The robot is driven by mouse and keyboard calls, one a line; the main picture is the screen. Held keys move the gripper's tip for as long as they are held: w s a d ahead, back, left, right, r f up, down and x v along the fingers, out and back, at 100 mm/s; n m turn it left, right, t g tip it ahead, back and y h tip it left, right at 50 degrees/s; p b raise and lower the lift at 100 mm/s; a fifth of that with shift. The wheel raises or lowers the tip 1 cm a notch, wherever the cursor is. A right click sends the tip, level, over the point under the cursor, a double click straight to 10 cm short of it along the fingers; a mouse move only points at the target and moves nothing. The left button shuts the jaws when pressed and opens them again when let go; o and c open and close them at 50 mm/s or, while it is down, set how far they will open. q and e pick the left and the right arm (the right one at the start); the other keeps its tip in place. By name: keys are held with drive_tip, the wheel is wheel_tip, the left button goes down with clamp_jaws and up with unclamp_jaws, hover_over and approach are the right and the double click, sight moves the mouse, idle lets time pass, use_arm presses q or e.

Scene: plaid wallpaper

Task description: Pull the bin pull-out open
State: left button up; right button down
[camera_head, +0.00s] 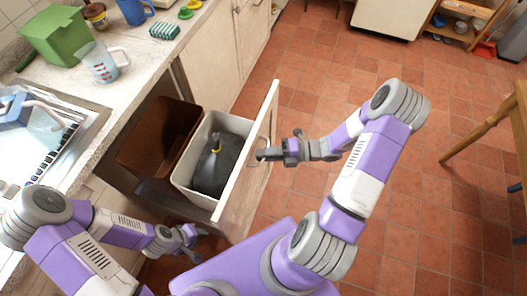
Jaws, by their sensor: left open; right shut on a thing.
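The bin pull-out stands out from the counter, its pale front panel (248,172) well away from the cabinet. Behind the panel are a white bin (187,170) holding a dark grey bag (216,168) and a brown bin (157,135). My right gripper (264,155) is at the outer face of the panel, shut on its handle; the handle itself is mostly hidden by the fingers. My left gripper (190,240) is open and empty, low beside the near end of the pull-out.
The counter (140,75) holds a green box (55,36), a measuring jug (100,62) and a blue mug (135,10). A sink (50,140) is at the left. A wooden table (490,125) stands at the right. The tiled floor (400,215) between is clear.

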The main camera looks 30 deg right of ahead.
idle(0.3)
drive_tip(key=c, duration=1.2)
unclamp_jaws()
drive_tip(key=p+v, duration=0.1)
drive_tip(key=v, duration=0.6)
drive_tip(key=shift+s+d, duration=0.15)
drive_tip(key=shift+d, duration=0.15)
